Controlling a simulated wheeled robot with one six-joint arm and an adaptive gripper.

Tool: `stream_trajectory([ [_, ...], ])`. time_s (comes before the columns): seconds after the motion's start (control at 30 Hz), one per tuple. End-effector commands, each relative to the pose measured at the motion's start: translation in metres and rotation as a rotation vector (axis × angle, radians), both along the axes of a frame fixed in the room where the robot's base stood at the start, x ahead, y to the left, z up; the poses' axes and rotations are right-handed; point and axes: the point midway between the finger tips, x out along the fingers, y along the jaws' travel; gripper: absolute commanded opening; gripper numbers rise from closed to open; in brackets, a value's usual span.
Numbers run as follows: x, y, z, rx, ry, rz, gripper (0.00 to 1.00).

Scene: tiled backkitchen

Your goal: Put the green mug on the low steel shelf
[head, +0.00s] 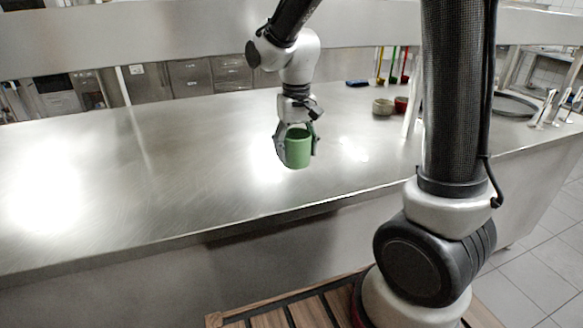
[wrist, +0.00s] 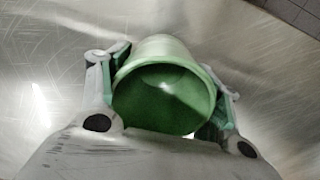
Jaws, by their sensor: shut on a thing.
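The green mug (head: 298,149) is held between the fingers of my gripper (head: 297,140) over the steel counter, close to its front edge. It looks roughly upright; whether its base touches the counter I cannot tell. In the wrist view the green mug (wrist: 168,55) fills the space between the two fingers of my gripper (wrist: 165,95), and its open mouth faces the camera. I see an empty, dark green inside. The low steel shelf (head: 350,20) seems to be the long steel ledge along the back of the counter.
The steel counter (head: 110,190) is broad and bare to the left. At the back right stand a beige bowl (head: 382,106), a red bowl (head: 401,104) and a dark blue item (head: 357,83). A round dark-rimmed pan or tray (head: 515,104) lies at the far right.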

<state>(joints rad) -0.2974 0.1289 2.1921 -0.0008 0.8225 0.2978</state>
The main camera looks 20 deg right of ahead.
Motion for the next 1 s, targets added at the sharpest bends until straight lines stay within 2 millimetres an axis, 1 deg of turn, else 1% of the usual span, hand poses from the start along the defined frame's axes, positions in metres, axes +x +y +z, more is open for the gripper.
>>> stream_trajectory([
  [0.03,0.0,0.0,-0.007,0.0,0.001,0.0,0.33],
  [0.17,0.0,0.0,-0.02,0.0,0.001,0.0,0.33],
  [0.3,0.0,0.0,-0.042,-0.001,0.002,0.0,0.33],
  [0.4,0.0,0.0,-0.052,0.0,0.0,0.0,0.33],
  [0.77,0.0,0.0,-0.055,0.0,-0.001,0.0,0.33],
  [0.8,0.0,0.0,-0.056,0.0,-0.002,0.0,0.67],
  [0.87,0.0,0.0,-0.055,0.001,-0.002,0.0,0.78],
  [0.9,0.0,0.0,-0.055,0.001,-0.002,0.0,0.85],
  [1.0,0.0,0.0,-0.055,0.0,-0.002,0.0,0.85],
])
